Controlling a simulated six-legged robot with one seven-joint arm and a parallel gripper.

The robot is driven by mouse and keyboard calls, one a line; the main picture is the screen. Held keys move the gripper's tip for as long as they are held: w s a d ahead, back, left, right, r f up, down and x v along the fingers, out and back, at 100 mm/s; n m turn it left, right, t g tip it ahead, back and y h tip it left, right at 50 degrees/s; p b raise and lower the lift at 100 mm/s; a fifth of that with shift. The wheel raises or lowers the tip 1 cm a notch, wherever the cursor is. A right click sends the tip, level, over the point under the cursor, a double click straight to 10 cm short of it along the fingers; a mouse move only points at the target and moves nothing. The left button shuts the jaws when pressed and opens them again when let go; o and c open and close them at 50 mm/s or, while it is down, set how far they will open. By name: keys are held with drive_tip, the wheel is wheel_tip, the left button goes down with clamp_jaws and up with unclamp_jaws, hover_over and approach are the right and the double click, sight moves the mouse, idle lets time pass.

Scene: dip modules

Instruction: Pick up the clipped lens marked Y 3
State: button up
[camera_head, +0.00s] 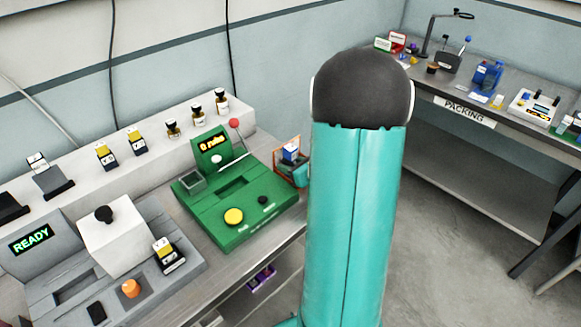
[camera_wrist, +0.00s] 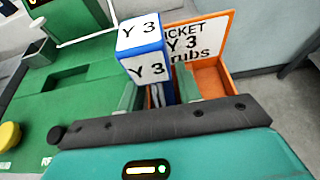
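The clipped lens marked Y 3 (camera_wrist: 147,62) is a blue block with white labels on its top and front, above a narrow dark and metallic lower part. It stands upright between the two fingers of my gripper (camera_wrist: 160,97), one on each side of that lower part. Whether the fingers press on it or leave a small gap cannot be told. Its foot is hidden behind my gripper's dark bar. In the head view the blue and white lens (camera_head: 291,152) shows small beside my arm, which partly hides the gripper.
An orange tray with a ticket sign (camera_wrist: 212,38) reading Y 3 stands right behind the lens. The green machine (camera_head: 228,205) with a yellow button lies to its left. Yellow-labelled modules (camera_head: 106,155) and dark bottles stand on the back ledge. The packing table (camera_head: 470,110) is at the right.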

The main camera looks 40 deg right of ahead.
clamp_jaws()
idle(0.3)
